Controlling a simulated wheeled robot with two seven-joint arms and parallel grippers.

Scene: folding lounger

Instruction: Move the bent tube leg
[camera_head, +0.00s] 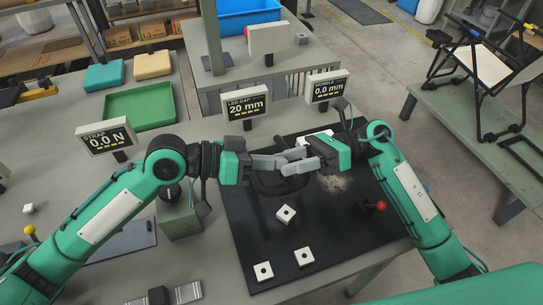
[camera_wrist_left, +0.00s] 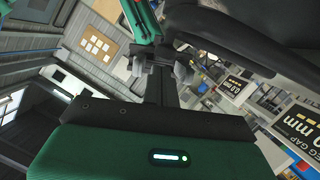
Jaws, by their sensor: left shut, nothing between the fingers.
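My left gripper (camera_head: 285,163) is shut and empty above the black mat (camera_head: 240,235), its grey fingers pointing right. My right gripper (camera_head: 303,156) comes in from the right and meets it there. The fingers overlap in the picture, so I cannot tell whether the right one is open or shut. A dark curved piece (camera_head: 272,188), perhaps the bent tube leg, shows just below the left fingers. The grippers partly hide it, and I cannot tell whether they touch it. In the left wrist view a large dark curved shape (camera_wrist_left: 265,45) fills the upper right; I cannot tell what it is.
White blocks with holes (camera_head: 286,215) lie on the mat. A red-knobbed part (camera_head: 381,205) lies at its right. Displays read "LEG GAP 20 mm" (camera_head: 247,104), "STRAP 0.0 N" (camera_head: 106,138) and 0.0 mm (camera_head: 328,88). A black-framed folding lounger (camera_head: 490,65) stands on the right bench.

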